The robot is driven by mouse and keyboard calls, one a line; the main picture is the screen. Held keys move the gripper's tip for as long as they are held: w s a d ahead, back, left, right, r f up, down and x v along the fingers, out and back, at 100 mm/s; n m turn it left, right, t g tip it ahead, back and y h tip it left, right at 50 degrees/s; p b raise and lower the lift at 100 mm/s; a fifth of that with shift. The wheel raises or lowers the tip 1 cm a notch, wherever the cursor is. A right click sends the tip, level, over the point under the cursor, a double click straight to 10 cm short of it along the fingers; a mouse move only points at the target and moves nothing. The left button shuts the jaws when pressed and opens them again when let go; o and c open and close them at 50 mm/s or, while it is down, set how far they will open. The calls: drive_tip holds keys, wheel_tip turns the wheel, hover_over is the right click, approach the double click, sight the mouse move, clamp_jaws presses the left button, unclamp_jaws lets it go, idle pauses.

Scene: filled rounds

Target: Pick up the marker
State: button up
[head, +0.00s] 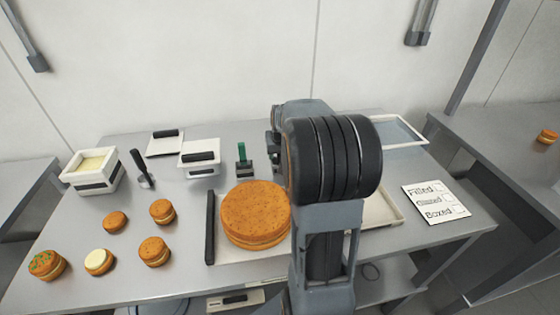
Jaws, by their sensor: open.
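A green upright piece, which looks like the marker (241,151), stands in a small dark block-like holder (244,169) near the middle of the table. It is upright, and nothing touches it. My arm stands in front, right of the middle. A dark part of my gripper (274,143) shows at the arm's upper left edge, right of the marker and apart from it. My gripper is open; its fingertips are mostly hidden by my arm, and I see nothing held.
A large round cake (255,212) on a pale tray lies in front of the marker. Several small rounds, a white tub (93,172) and a dark-handled tool (142,168) are at left. A checklist card (436,201) lies at right. A glass-topped tray (400,132) is behind my arm.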

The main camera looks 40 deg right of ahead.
drive_tip(key=c, duration=1)
